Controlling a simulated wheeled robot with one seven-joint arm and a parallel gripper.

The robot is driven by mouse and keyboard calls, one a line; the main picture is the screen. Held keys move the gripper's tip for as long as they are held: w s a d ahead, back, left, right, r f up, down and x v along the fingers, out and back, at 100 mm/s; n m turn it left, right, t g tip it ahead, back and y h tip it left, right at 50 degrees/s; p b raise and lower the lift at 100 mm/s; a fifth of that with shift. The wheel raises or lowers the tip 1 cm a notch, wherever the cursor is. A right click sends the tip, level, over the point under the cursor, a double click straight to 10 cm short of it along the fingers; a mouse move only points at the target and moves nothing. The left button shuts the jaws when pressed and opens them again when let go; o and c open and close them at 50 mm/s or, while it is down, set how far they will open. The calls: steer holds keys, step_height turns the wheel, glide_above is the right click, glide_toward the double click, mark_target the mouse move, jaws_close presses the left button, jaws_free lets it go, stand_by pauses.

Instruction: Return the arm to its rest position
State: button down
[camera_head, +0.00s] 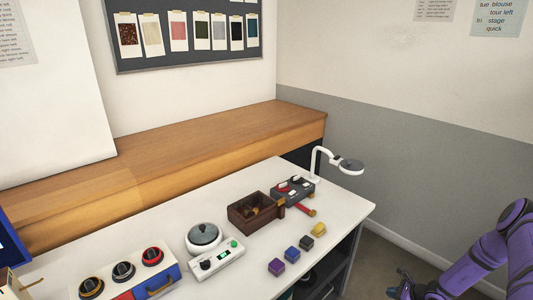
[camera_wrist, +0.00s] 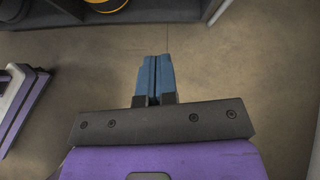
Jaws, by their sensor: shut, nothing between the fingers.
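My purple arm (camera_head: 483,265) hangs at the lower right of the head view, off the right end of the white table. My gripper (camera_head: 400,284) is low there, beside the table and apart from it. In the wrist view my gripper (camera_wrist: 154,78) shows its two blue fingers pressed together with nothing between them. Bare floor (camera_wrist: 215,75) lies beyond the fingertips.
The white table (camera_head: 345,207) holds a wooden box (camera_head: 240,222), a scale-like device (camera_head: 215,262), small coloured blocks (camera_head: 292,254), a grey switch box (camera_head: 305,186) and a lamp (camera_head: 348,165). A dark shelf (camera_wrist: 60,20) is near the gripper. A grey wall (camera_head: 440,165) stands behind.

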steer(key=w+r+n+g, duration=0.1)
steer(key=w+r+n, duration=0.4)
steer(key=r, duration=0.9)
steer(key=a+r+n+g, duration=0.1)
steer(key=a+r+n, duration=0.25)
steer(key=r, duration=0.85)
steer(key=a+r+n+g, duration=0.1)
steer(key=a+r+n, duration=0.3)
steer(key=r, duration=0.9)
steer(key=a+r+n+g, duration=0.1)
steer(key=a+r+n, duration=0.3)
steer(key=r, duration=0.8)
steer(key=s+a+r+n+h, duration=0.2)
steer(key=s+a+r, duration=0.3)
steer(key=s+r, duration=0.3)
steer(key=s+a+r+n+h, duration=0.1)
steer(key=s+a+r+n, duration=0.2)
steer(key=s+a+r, duration=0.45)
steer(key=s+r+n+t+h, duration=0.1)
steer(key=s+r, duration=0.3)
steer(key=s, duration=0.5)
steer(key=s+r+n+t+h, duration=0.1)
steer(key=s+r+n+h, duration=0.1)
steer(key=s, duration=0.8)
steer(key=shift+s+d+r+n, duration=0.15)
steer(key=shift+r+n, duration=0.7)
steer(key=shift+r, duration=0.1)
